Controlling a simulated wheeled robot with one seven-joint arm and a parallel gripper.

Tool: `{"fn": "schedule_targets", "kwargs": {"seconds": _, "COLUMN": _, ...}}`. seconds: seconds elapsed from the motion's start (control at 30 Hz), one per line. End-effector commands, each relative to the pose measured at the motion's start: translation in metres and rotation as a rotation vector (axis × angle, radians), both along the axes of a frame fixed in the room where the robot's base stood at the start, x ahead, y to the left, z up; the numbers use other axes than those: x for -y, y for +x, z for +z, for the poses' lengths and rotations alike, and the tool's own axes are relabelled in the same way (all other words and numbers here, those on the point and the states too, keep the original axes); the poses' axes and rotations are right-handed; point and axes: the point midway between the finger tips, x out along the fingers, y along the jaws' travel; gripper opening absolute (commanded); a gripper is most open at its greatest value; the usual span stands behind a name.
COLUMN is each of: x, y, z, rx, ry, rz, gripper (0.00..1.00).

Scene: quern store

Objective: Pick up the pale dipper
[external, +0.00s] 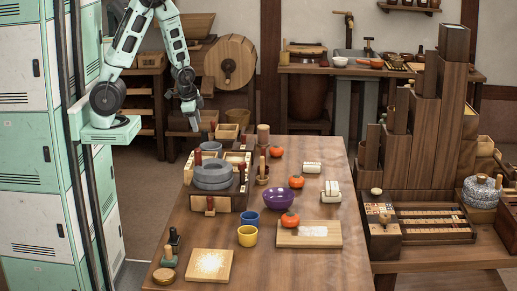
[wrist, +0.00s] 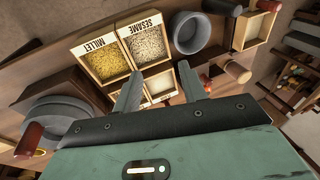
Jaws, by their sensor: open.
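I cannot make out the pale dipper for certain in either view. My gripper (external: 191,120) hangs above the back left end of the wooden table (external: 318,256), clear of the things on it. In the wrist view my gripper (wrist: 158,73) is open, with nothing seen between its two grey fingers. Behind the fingers is a divided wooden box with a millet bin (wrist: 103,58) and a sesame bin (wrist: 150,45). The fingers partly hide its nearer bins, one with pale contents (wrist: 160,84). A brown wooden handle-like piece (wrist: 237,71) shows right of the fingers.
A round grey stone quern (external: 213,174) stands beside the bins. A grey pot (wrist: 188,33) and a small wooden box (wrist: 258,22) are close by. The table's front right is mostly clear.

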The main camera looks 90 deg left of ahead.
Motion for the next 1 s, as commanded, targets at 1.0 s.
{"fn": "schedule_targets", "kwargs": {"seconds": 1.0, "x": 0.090, "y": 0.092, "z": -0.055, "rx": -0.413, "ry": 1.643, "rz": -2.165, "gripper": 0.42}}
